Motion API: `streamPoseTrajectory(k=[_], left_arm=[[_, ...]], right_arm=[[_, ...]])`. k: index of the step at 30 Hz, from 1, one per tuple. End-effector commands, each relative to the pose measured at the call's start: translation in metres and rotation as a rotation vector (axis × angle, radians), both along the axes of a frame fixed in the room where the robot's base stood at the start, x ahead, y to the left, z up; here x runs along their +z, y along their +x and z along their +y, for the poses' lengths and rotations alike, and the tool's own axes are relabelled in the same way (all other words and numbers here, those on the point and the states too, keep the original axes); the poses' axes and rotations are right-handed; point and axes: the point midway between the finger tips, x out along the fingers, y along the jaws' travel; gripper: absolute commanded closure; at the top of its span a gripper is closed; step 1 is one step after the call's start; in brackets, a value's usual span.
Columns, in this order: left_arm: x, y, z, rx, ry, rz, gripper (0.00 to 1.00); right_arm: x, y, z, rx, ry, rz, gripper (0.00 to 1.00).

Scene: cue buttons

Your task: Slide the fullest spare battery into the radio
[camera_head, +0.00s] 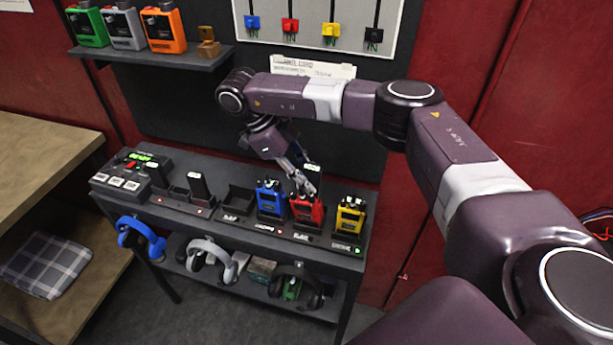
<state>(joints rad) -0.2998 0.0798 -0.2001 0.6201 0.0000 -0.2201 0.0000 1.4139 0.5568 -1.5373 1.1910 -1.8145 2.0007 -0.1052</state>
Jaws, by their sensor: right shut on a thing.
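My right gripper (307,187) reaches down from above to the red radio (306,210) in its dock on the table. It is shut on a dark upright block with a white top, seemingly a spare battery (313,172), at the back of the red radio. The fingers partly hide the contact, and I cannot tell how far in it sits. Similar dark batteries stand in the row at left: one (157,176) and another (198,184). An open dark bay (238,197) beside them looks empty. Charge marks are too small to read. My left gripper is not in view.
A blue radio (270,198) and a yellow radio (350,215) flank the red one closely. A button box (132,168) stands at the table's left end. Headsets, one blue (140,238), hang in front. A shelf (160,57) with more radios is above.

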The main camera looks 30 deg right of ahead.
Motion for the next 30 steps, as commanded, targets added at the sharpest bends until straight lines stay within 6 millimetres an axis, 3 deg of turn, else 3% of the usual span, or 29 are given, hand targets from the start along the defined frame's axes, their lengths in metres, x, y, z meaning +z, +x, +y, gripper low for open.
streamPoseTrajectory(k=[1,16,30], left_arm=[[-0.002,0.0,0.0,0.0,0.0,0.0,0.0],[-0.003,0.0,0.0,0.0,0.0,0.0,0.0],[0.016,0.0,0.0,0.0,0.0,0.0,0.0]], right_arm=[[-0.003,0.0,-0.01,-0.013,-0.028,-0.002,1.0],[-0.006,0.0,-0.01,-0.013,-0.026,-0.004,1.0],[0.024,0.001,-0.009,-0.011,-0.024,-0.007,1.0]])
